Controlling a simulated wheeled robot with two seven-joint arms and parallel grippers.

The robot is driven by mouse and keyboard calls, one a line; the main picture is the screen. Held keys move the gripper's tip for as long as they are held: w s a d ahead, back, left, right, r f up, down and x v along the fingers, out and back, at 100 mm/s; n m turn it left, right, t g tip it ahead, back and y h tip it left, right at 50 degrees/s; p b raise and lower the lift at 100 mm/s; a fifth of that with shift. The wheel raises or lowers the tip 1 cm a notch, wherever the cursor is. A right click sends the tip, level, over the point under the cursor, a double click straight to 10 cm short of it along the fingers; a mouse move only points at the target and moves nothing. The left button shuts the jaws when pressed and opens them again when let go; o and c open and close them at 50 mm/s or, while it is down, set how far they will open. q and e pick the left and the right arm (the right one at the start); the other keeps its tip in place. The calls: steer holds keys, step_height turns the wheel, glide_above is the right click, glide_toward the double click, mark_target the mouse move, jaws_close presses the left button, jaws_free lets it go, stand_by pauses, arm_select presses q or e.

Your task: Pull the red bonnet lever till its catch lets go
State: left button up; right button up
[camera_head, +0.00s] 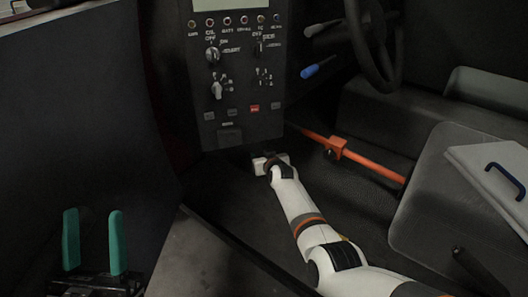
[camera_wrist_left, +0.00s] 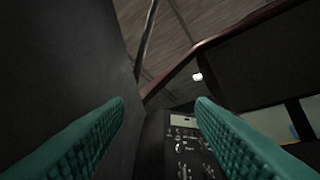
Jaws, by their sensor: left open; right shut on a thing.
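My right gripper (camera_head: 268,162) is in the footwell, just below the lower edge of the grey console (camera_head: 237,60). Its white arm comes in from the lower right. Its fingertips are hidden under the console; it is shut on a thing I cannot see. I cannot make out the red bonnet lever itself in either view. My left gripper (camera_head: 94,225) is at the lower left, its two teal fingers upright, open and empty. In the left wrist view the fingers (camera_wrist_left: 158,110) stand wide apart, with the console (camera_wrist_left: 188,148) beyond and small between them.
An orange bar (camera_head: 375,168) with a clamp crosses the footwell right of my right gripper. A steering wheel (camera_head: 380,55), a blue stalk (camera_head: 318,67) and a seat (camera_head: 430,200) lie to the right. A large dark panel (camera_head: 75,110) stands behind my left gripper.

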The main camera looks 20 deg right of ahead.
steer(key=shift+s+r+g+p, duration=0.25)
steer(key=shift+g+p, duration=0.25)
steer(key=shift+p, duration=0.65)
arm_select(q)
steer(key=w+f+g+y, duration=0.2)
steer(key=w+f+g, duration=0.3)
steer(key=f+g, duration=0.2)
steer(key=shift+w+f+y, duration=0.25)
steer(key=shift+f+y, duration=0.15)
steer(key=shift+f, duration=0.15)
arm_select(e)
steer(key=o, duration=1.1)
arm_select(q)
steer(key=shift+w, duration=0.1)
arm_select(e)
steer(key=shift+o, duration=1.4)
steer(key=shift+f, duration=0.2)
